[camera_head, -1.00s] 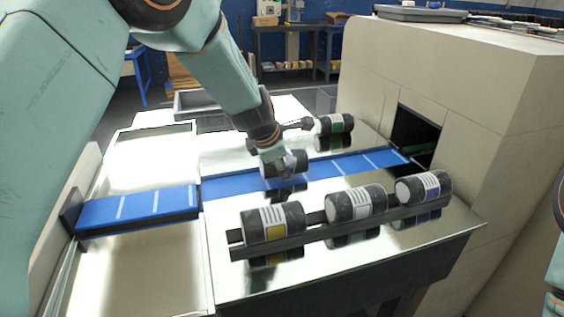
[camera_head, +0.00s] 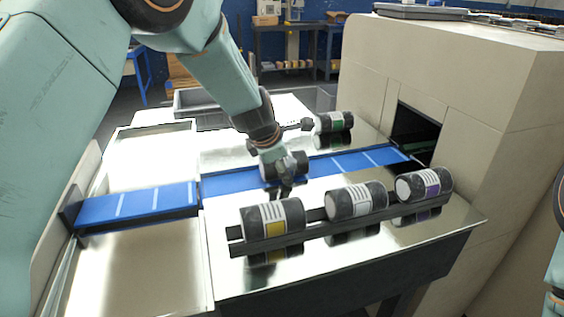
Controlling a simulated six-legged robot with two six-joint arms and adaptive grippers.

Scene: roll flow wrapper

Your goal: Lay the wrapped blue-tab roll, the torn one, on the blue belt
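A dark roll with a pale wrapper (camera_head: 298,166) lies on the blue belt (camera_head: 330,165), near the middle of the metal table. My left gripper (camera_head: 283,182) is down at this roll from above. A dark finger stands out on the near side of the roll, apart from it, and the gripper looks open. The gripper hides much of the roll; I cannot see its tab colour or any tear. Only a bit of my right arm shows at the right edge; its gripper is out of view.
A near rack (camera_head: 290,241) holds a yellow-tab roll (camera_head: 273,218), a roll with a pale label (camera_head: 355,201) and a purple-tab roll (camera_head: 424,185). A green-tab roll (camera_head: 333,122) sits behind the belt. The beige machine (camera_head: 470,90) has a dark opening at the belt's right end.

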